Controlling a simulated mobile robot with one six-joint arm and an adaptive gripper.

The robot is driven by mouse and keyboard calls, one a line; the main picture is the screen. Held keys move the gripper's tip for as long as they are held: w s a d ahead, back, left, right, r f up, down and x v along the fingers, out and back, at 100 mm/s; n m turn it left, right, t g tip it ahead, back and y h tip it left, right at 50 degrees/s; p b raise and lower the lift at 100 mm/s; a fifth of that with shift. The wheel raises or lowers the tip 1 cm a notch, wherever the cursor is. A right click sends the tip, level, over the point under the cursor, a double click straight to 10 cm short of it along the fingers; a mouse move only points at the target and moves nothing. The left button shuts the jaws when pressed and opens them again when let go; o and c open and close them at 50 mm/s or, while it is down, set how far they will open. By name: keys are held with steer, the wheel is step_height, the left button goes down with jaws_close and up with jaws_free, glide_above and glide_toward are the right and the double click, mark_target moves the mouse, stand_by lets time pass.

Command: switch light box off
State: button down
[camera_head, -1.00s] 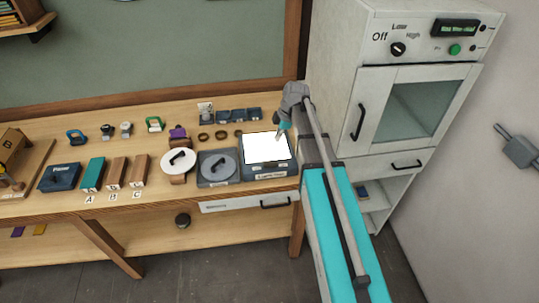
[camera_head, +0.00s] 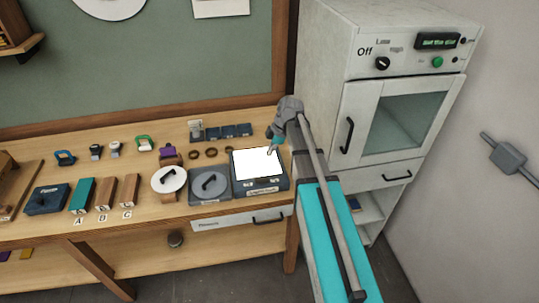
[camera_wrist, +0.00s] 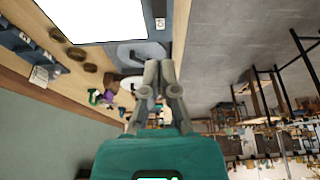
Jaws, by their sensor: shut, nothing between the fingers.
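The light box (camera_head: 262,190) stands near the right end of the workbench, and its top panel (camera_head: 257,164) glows bright white. Its front carries a pale label and small light marks too small to read. The lit panel also shows at the upper left of the wrist view (camera_wrist: 95,15), with a small pale part on the box's grey rim (camera_wrist: 160,24). My gripper (camera_head: 270,151) is over the panel's upper right part in the head view. In the wrist view my gripper (camera_wrist: 160,65) is shut and empty, its tips beside the box; contact cannot be told.
A grey box with a round disc (camera_head: 210,187) stands just left of the light box. A white disc (camera_head: 169,180) and several coloured blocks lie further left. Small dark bins (camera_head: 227,131) stand behind. A tall white cabinet (camera_head: 375,110) stands close on the right.

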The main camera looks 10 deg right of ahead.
steer(key=b, duration=0.8)
glide_above(258, 180)
steer(key=d, duration=0.2)
steer(key=shift+w+f, duration=0.1)
steer(key=shift+f, duration=4.2)
steer(key=shift+d+b+x, duration=0.15)
steer(key=shift+b+x, duration=0.8)
steer(key=shift+b, duration=0.05)
steer(key=shift+d+b+x, duration=0.15)
steer(key=shift+b+x, duration=0.8)
steer(key=shift+b, duration=0.05)
steer(key=shift+f, duration=0.15)
